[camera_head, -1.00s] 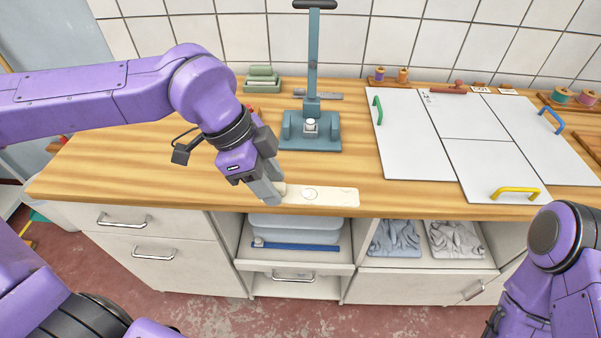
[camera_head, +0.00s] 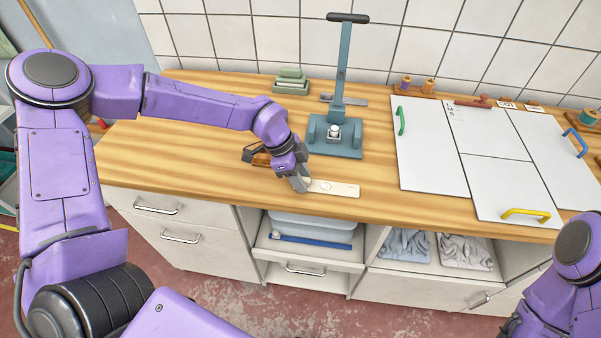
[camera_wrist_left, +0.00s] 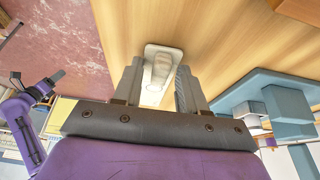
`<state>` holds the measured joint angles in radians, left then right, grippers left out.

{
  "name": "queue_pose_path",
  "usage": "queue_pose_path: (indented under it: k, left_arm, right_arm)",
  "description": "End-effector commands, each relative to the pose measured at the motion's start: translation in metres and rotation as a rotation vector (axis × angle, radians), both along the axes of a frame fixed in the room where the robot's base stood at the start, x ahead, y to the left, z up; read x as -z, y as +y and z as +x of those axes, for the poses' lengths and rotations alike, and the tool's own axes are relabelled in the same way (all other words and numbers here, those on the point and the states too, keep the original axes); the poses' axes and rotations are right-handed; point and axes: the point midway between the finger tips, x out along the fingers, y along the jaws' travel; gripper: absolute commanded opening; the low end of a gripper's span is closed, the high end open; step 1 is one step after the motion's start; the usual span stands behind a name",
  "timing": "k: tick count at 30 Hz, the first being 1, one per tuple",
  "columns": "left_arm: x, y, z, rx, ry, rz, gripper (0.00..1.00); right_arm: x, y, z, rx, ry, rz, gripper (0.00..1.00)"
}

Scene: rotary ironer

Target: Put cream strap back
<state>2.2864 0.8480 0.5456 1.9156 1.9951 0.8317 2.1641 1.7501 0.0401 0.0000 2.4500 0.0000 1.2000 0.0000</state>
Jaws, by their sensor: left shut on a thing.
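The cream strap (camera_head: 335,188) is a flat pale strip with a round mark, near the front edge of the wooden counter. In the head view my left gripper (camera_head: 299,181) is at its left end. In the left wrist view the cream strap (camera_wrist_left: 162,60) lies between the two fingers of my left gripper (camera_wrist_left: 160,88), which is shut on it. The fingers hide part of that end. I cannot tell whether the strap touches the counter. My right arm is at the lower right of the head view. My right gripper (camera_wrist_left: 45,88) shows small in the left wrist view, its jaws unclear.
A teal press (camera_head: 336,135) with a tall lever stands behind the strap. White panels with a green handle (camera_head: 401,121) and a yellow handle (camera_head: 526,213) lie to the right. Green blocks (camera_head: 291,80) sit at the back. An open shelf below holds a blue-grey bin (camera_head: 313,227).

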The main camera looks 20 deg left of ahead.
Motion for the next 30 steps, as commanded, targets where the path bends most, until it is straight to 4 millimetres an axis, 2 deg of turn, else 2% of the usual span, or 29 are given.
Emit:
queue_pose_path:
  k: [1,2,3,4,14,17,24,30]
  left_arm:
    - [0.001,0.000,-0.001,0.001,0.002,0.001,0.08]
    - [0.001,0.000,-0.001,0.001,0.002,0.001,0.51]
    - [0.001,0.000,-0.001,0.001,0.002,0.001,0.64]
    - [0.001,0.000,-0.001,0.001,0.002,0.001,0.67]
    - [-0.004,0.002,0.000,-0.001,-0.002,0.001,0.67]
    - [-0.019,0.008,-0.001,-0.003,-0.005,-0.001,0.67]
    - [-0.076,0.031,-0.008,-0.003,-0.005,-0.002,0.67]
    - [-0.105,0.043,-0.012,-0.001,-0.002,0.001,0.67]
  right_arm:
    - [0.001,0.000,0.000,0.000,0.000,0.000,0.43]
    - [0.001,0.000,0.000,0.000,0.000,0.000,0.43]
    - [0.001,0.000,0.000,0.000,0.000,0.000,0.43]
    - [0.001,0.000,0.000,0.000,0.000,0.000,0.43]
    - [0.002,0.000,0.000,0.000,0.000,0.000,0.43]
    - [0.005,0.000,0.000,0.000,0.000,0.000,0.43]
    - [0.014,0.000,0.000,0.000,0.000,0.000,0.43]
    - [0.018,0.000,0.000,0.000,0.000,0.000,0.43]
